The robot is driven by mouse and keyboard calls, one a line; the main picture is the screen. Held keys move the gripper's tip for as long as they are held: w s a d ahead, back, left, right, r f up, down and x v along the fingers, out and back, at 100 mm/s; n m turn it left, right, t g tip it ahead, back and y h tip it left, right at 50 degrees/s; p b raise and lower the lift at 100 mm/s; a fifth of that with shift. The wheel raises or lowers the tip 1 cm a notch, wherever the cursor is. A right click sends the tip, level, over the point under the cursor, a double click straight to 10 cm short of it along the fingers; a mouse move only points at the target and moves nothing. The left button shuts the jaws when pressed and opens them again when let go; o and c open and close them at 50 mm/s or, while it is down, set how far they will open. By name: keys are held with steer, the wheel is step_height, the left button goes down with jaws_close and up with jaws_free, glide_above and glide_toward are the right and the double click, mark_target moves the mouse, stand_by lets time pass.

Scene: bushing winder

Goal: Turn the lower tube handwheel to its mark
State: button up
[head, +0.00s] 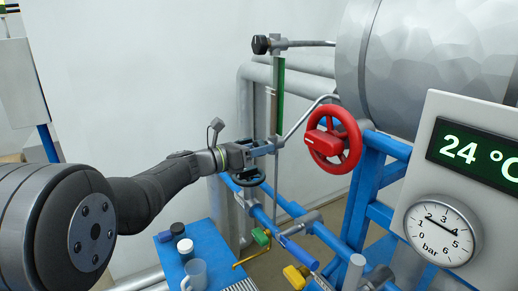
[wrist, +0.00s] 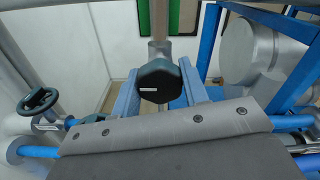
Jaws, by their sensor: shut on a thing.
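The lower tube handwheel (wrist: 160,88) is a dark, faceted knob with a short white line on its face, lying about level in the wrist view. My gripper (wrist: 160,98) has its two blue fingers on either side of the knob, shut on it. In the head view my gripper (head: 268,148) is at the lower end of the upright sight tube (head: 279,95), and the knob is mostly hidden there. I cannot make out a separate target mark beside the knob.
A similar black upper knob (head: 260,45) is at the tube's top. A red handwheel (head: 332,139) is to the right, and a black handwheel (head: 248,178) is just below my gripper. Blue pipes cross below. A blue table (head: 212,238) holds a mug (head: 195,275) and small jars.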

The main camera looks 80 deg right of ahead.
steer(key=m, duration=0.4)
steer(key=shift+m, duration=2.5)
steer(key=o, duration=1)
steer(key=shift+c, duration=0.2)
steer(key=v, duration=1.7)
steer(key=shift+w+a, duration=0.2)
